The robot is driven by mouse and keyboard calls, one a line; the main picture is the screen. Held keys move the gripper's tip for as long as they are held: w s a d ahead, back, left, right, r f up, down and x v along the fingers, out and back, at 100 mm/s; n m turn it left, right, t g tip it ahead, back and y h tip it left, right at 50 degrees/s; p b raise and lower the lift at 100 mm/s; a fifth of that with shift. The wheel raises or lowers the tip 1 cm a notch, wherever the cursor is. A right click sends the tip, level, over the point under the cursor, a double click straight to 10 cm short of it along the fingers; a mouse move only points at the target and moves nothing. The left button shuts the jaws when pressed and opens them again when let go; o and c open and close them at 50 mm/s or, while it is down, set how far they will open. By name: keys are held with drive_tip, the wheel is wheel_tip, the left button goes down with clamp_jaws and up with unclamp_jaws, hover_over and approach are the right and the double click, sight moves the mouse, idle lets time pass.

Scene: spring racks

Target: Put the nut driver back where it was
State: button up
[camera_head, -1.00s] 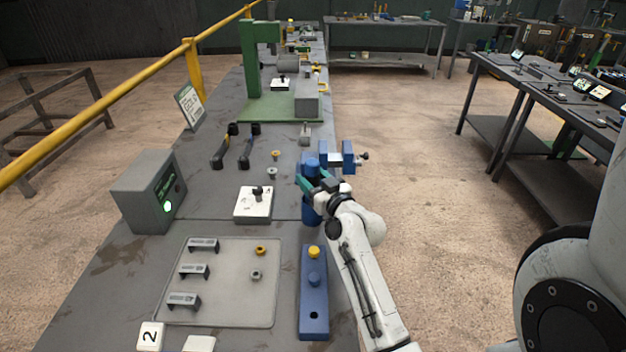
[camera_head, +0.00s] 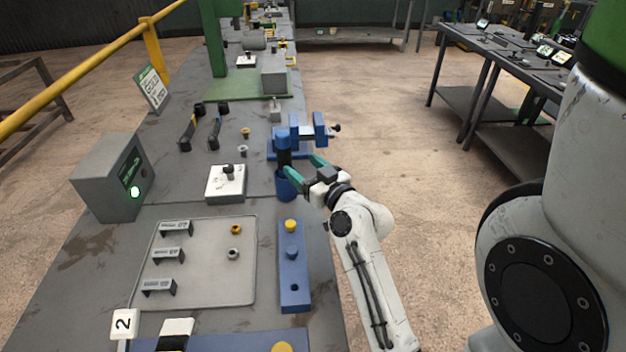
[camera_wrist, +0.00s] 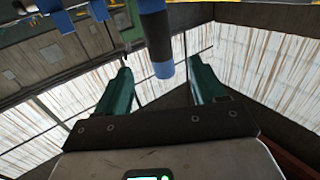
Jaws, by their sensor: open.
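The nut driver (camera_head: 284,150), a dark cylinder with a blue cap, stands upright in a blue cup-like holder (camera_head: 287,187) at the bench's right edge. Its lower end is hidden inside the holder. My gripper (camera_head: 301,165) is open, just right of the driver, with its teal fingers pointing toward it. In the wrist view the driver (camera_wrist: 155,32) appears upside down, between and beyond the spread fingers (camera_wrist: 158,72). No contact shows there.
A blue vise (camera_head: 308,132) sits just behind the holder. A blue block with plugs (camera_head: 294,275) lies in front, and a grey tray (camera_head: 205,285) lies to its left. A white switch plate (camera_head: 222,188) and grey box (camera_head: 105,180) stand further left.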

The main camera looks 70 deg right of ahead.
drive_tip(key=shift+b+v, duration=0.3)
drive_tip(key=shift+v, duration=1.3)
